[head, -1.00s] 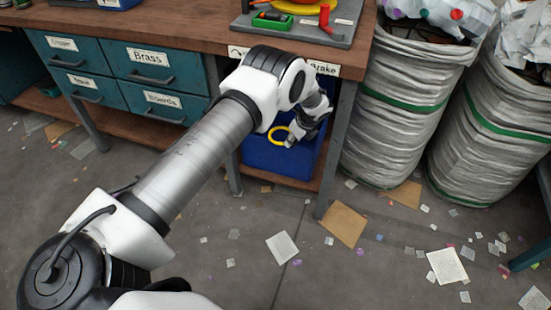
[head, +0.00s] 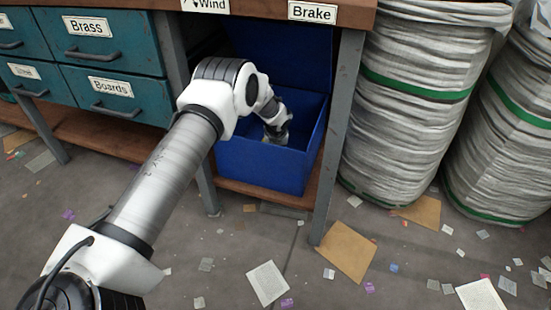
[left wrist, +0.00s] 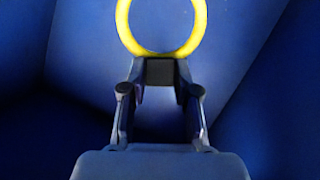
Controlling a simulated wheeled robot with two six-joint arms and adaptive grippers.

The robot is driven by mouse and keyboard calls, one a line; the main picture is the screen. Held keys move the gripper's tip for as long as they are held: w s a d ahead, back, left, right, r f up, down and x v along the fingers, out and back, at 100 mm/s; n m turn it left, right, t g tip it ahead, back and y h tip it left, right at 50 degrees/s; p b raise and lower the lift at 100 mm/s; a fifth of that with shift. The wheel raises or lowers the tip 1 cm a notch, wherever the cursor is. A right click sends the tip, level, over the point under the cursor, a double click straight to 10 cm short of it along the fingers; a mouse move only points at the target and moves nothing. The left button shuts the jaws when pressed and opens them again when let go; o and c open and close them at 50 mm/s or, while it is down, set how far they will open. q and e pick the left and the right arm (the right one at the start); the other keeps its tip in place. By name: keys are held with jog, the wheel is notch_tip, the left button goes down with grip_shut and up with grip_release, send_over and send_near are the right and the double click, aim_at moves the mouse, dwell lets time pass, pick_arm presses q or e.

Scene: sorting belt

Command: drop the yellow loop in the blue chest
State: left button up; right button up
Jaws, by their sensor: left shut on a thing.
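The blue chest (head: 265,168) stands open on the low shelf under the workbench, its lid (head: 285,55) raised at the back. My left gripper (head: 276,137) reaches down inside the chest, below its rim. In the left wrist view the yellow loop (left wrist: 122,22) is at the tips of my left gripper (left wrist: 160,75), which is shut on its near edge. Blue chest walls (left wrist: 55,120) surround it there. My right gripper is not in view.
A bench leg (head: 340,140) stands just right of the chest, and another (head: 190,110) stands left of it behind my arm. Teal drawers (head: 105,50) are at the left. Wrapped sacks (head: 410,110) stand at the right. Paper scraps and cardboard (head: 345,254) litter the floor.

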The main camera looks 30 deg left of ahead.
pick_arm(q)
notch_tip(320, 180, down, 2)
jog(key=shift+f+b, duration=0.15)
jog(key=shift+b, duration=0.2)
jog(key=shift+f, duration=0.4)
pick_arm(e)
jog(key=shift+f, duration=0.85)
pick_arm(q)
jog(key=shift+f, duration=0.1)
jog(key=o, duration=0.9)
jog(key=shift+o, duration=0.2)
